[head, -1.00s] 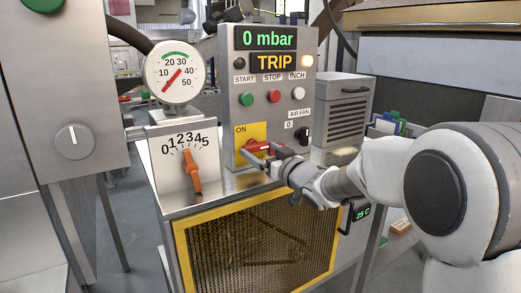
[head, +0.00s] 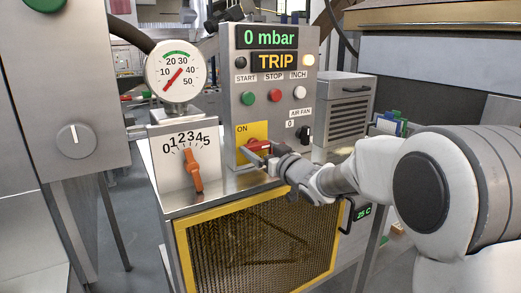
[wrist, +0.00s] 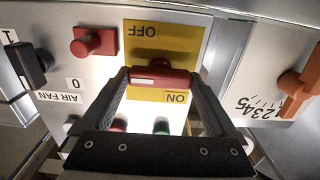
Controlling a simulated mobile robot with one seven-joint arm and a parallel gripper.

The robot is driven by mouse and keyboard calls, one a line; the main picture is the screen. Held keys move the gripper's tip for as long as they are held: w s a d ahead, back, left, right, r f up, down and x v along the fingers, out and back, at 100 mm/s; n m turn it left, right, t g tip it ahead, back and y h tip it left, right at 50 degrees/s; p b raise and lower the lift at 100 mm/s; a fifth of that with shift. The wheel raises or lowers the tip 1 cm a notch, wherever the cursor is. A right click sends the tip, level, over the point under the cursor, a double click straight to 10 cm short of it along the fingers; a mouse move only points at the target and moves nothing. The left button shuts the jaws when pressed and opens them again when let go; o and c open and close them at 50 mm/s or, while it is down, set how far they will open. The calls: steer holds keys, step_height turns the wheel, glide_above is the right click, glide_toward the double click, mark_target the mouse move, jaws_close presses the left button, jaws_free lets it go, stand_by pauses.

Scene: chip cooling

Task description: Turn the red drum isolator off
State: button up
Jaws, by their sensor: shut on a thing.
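The red drum isolator (head: 258,145) is on the lower front of the grey control panel, on a yellow plate (head: 245,131) marked ON. In the wrist view, its red handle (wrist: 158,78) lies crosswise between the OFF and ON labels, which appear upside down. My gripper (head: 257,153) is at the isolator, with its fingers hiding part of it in the head view. In the wrist view, my gripper (wrist: 158,82) has one dark finger at each end of the handle and is shut on it.
The display above reads 0 mbar and TRIP (head: 275,61). START, STOP and INCH buttons (head: 274,96) sit above the isolator. The black AIR FAN switch (head: 304,134) is to its right. An orange pointer dial (head: 194,172) and a pressure gauge (head: 175,71) stand left. A red square knob (wrist: 94,42) shows nearby.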

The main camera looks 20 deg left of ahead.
steer(key=shift+f+b, duration=0.1)
steer(key=shift+b, duration=0.25)
steer(key=n+b, duration=0.3)
steer(key=n, duration=0.1)
steer(key=shift+f+b, duration=0.15)
steer(key=shift+b, duration=0.25)
steer(key=n+b, duration=0.3)
steer(key=n, duration=0.1)
steer(key=shift+n+b, duration=0.3)
steer(key=shift+b, duration=0.05)
steer(key=n+b, duration=0.3)
steer(key=n, duration=0.2)
steer(key=shift+b, duration=0.3)
steer(key=shift+r+n+b, duration=0.2)
steer(key=shift+n+b, duration=0.8)
steer(key=shift+n, duration=1.1)
steer(key=o, duration=1)
